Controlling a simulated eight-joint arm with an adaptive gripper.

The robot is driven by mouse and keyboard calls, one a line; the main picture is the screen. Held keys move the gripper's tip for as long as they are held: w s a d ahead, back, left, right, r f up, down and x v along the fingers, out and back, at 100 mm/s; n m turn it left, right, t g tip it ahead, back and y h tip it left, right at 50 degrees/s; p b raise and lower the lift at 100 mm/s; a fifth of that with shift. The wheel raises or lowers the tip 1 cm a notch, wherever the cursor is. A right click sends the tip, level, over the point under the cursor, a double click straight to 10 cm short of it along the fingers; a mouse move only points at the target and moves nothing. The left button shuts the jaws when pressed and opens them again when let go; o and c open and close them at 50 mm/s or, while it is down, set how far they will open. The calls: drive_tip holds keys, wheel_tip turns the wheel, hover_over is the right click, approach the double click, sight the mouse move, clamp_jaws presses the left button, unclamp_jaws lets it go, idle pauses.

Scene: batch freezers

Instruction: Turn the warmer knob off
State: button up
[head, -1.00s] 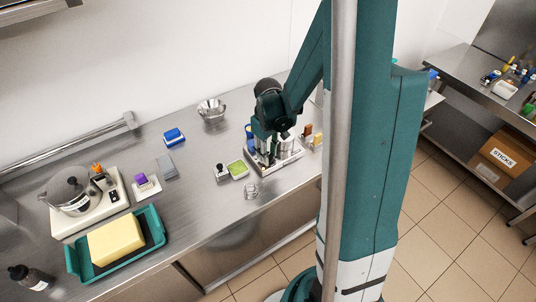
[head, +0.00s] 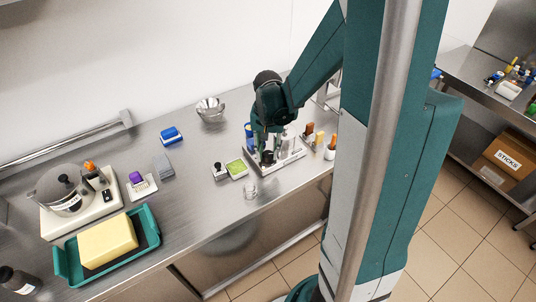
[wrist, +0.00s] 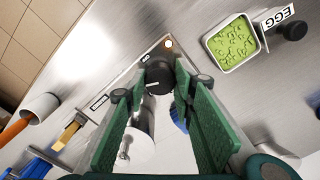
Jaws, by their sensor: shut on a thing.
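The warmer (head: 290,160) is a low metal unit on the steel counter, holding several containers. Its front panel (wrist: 125,82) crosses the wrist view. The warmer knob (wrist: 160,75) is black and round with a pale mark and sits on that panel. My gripper (wrist: 157,85) has its two green fingers on either side of the knob and is shut on it. In the head view my gripper (head: 266,150) reaches down to the front of the warmer, and the fingers and arm partly hide the knob there.
A green-filled tray (wrist: 232,42) and a dark-knobbed holder marked EGG (wrist: 280,22) stand beside the warmer. A pot (head: 65,190) and a teal tray (head: 148,222) are at the left.

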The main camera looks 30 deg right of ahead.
sight(268, 154)
drive_tip(key=m+b, duration=0.2)
drive_tip(key=m, duration=0.4)
drive_tip(key=m+b, duration=0.1)
drive_tip(key=m, duration=0.5)
drive_tip(key=shift+m, duration=0.3)
drive_tip(key=shift+w, duration=0.1)
drive_tip(key=o, duration=0.9)
drive_tip(key=shift+r, duration=0.15)
drive_tip(key=shift+r, duration=5.85)
